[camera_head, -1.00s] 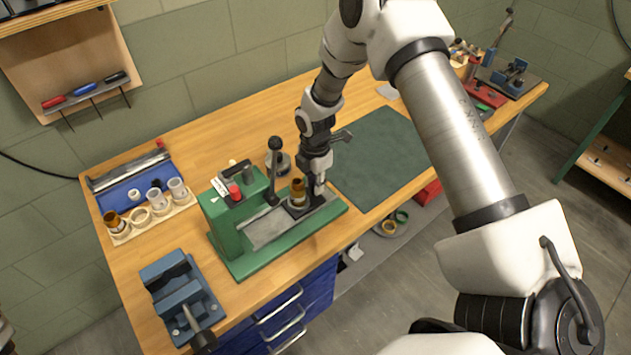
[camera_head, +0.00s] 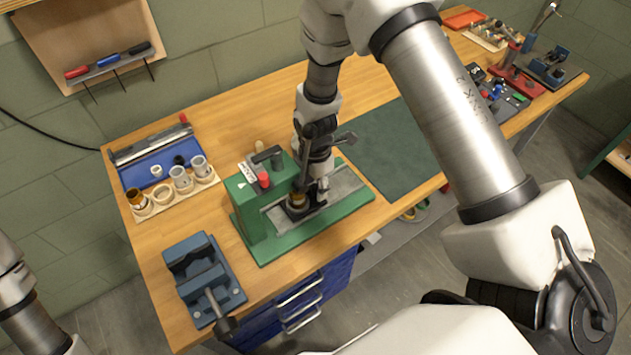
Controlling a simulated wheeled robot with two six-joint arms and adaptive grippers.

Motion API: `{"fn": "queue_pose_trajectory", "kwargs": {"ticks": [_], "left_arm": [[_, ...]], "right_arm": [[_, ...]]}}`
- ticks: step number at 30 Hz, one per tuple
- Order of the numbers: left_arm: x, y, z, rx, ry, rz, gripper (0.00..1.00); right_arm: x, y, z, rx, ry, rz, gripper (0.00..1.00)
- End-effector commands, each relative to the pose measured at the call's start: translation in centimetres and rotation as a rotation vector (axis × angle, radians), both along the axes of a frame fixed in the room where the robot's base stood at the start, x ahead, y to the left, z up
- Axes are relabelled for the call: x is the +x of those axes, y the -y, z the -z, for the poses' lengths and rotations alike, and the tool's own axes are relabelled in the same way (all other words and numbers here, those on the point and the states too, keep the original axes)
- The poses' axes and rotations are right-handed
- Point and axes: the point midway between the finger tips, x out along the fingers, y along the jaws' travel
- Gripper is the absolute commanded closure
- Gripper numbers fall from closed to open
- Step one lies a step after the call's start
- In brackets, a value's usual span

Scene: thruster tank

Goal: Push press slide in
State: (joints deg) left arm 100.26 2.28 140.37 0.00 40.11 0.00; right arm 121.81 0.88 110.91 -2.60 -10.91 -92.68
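The green press (camera_head: 252,222) stands on the wooden bench with its grey rail running to the right. The dark slide (camera_head: 303,213) sits on the rail close to the press body and carries a small brass-coloured part (camera_head: 298,200). My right gripper (camera_head: 321,194) is low over the rail, just right of the slide, seemingly against it. Its fingers are small and partly hidden, so I cannot tell if they are open or shut. My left gripper is out of view; only part of my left arm shows at the lower left.
A blue vise (camera_head: 203,275) stands at the front left of the bench. A wooden holder (camera_head: 178,200) with several cups and a blue tray (camera_head: 150,172) are behind it. A dark green mat (camera_head: 385,150) lies clear right of the press. Tools stand at the far right.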

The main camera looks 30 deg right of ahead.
Motion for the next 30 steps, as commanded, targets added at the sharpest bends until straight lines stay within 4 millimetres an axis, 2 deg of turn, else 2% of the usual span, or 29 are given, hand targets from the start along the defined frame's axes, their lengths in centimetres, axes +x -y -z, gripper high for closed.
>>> {"fn": "queue_pose_trajectory", "kwargs": {"ticks": [8,11,18,21,25,30], "left_arm": [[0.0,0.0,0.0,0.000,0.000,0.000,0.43],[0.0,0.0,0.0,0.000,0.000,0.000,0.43],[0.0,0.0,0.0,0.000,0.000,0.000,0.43],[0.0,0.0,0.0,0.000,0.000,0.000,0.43],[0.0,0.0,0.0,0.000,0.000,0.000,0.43],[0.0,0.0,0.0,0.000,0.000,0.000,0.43]], "right_arm": [[0.1,0.0,-0.8,0.000,0.003,0.000,0.53],[0.2,0.0,-2.4,-0.001,0.006,0.000,0.53],[0.2,-0.1,-8.6,-0.002,0.006,0.000,0.53],[0.2,-0.2,-10.5,-0.002,0.003,0.000,0.53],[0.1,-0.2,-11.9,-0.002,0.000,0.000,0.53],[0.1,-0.2,-12.1,-0.001,-0.001,0.000,0.53]]}}
